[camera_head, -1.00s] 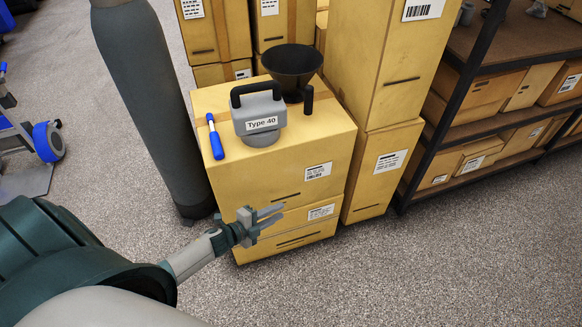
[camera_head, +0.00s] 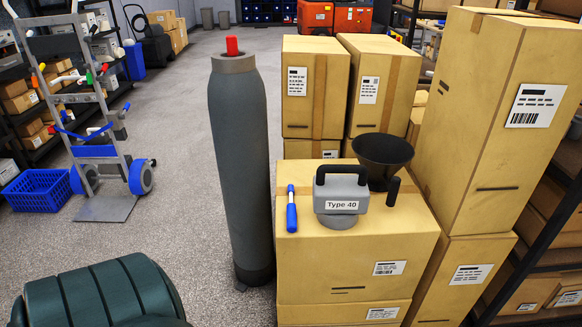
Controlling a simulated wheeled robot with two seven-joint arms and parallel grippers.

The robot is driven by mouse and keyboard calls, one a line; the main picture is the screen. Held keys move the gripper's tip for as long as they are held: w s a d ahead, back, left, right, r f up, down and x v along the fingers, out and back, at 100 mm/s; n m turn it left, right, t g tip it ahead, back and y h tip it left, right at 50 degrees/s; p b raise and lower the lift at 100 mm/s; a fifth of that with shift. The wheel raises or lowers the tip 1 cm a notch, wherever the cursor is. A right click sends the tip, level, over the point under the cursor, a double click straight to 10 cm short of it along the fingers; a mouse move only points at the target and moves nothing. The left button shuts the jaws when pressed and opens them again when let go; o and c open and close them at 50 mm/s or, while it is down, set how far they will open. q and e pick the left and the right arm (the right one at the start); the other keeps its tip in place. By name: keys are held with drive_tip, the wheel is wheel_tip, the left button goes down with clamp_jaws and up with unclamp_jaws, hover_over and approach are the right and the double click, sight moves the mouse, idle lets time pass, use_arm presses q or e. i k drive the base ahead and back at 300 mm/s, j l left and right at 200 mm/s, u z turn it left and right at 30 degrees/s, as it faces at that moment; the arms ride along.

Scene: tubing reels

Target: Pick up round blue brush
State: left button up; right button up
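Part of my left arm shows at the bottom left, but neither of my grippers is in view.
A grey tool marked Type 40 (camera_head: 341,190) and a black funnel (camera_head: 382,159) stand on the same box, right of the brush. A tall grey cylinder (camera_head: 241,170) with a red top stands close on the left. Tall boxes (camera_head: 498,110) stand behind and right.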

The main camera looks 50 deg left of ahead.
sight(291, 206)
drive_tip(key=u, duration=1.85)
drive_tip(key=i+l, duration=0.3)
drive_tip(key=i, duration=0.15)
drive_tip(key=i+l, duration=0.25)
drive_tip(key=i, duration=0.25)
drive_tip(key=i+l, duration=0.3)
drive_tip(key=i, duration=0.15)
